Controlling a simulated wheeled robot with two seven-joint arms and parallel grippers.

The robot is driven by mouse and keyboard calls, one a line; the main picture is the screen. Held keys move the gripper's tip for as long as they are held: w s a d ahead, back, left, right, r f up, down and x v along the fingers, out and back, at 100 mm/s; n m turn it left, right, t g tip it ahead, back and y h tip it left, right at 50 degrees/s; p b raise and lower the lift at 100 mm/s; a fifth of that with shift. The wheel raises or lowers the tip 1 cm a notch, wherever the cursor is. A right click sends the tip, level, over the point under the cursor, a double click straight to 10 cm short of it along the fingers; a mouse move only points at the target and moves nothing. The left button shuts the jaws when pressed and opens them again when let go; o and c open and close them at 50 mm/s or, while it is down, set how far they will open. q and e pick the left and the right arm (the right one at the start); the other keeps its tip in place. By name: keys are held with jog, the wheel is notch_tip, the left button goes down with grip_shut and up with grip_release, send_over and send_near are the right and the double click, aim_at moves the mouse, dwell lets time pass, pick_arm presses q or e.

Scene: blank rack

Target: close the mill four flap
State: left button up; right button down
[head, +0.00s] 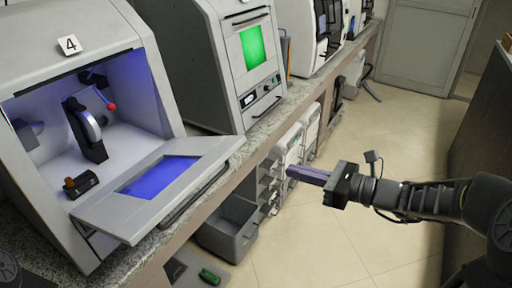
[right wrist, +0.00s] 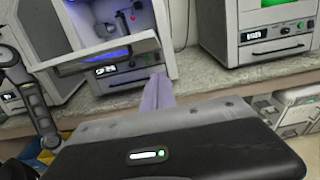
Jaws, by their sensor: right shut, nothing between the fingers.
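Mill four (head: 90,22), a grey machine with a "4" label, stands on the counter at the left of the head view. Its flap (head: 205,158), a grey panel with a blue window, is folded down open, leaving the lit chamber exposed. In the right wrist view the open flap (right wrist: 125,43) juts out from the mill front. My right gripper (head: 290,172) is shut and empty, out in front of the counter, to the right of the flap and apart from it. Its fingers (right wrist: 157,92) also show in the right wrist view. My left gripper is not seen.
A second mill with a closed front and green window (head: 252,46) stands to the right. Inside mill four are a wheel-like part (head: 86,126) and a red-knobbed lever (head: 112,107). A grey bin (head: 228,228) sits below the counter. The floor at right is clear.

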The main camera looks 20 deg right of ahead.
jog(key=shift+a, duration=0.1)
jog(key=w+a+r+p, duration=0.2)
jog(key=w+a, duration=0.5)
jog(key=w, duration=0.1)
jog(key=shift+w+r+p, duration=0.25)
jog(key=shift+w+p, duration=0.1)
jog(key=shift+p, duration=0.05)
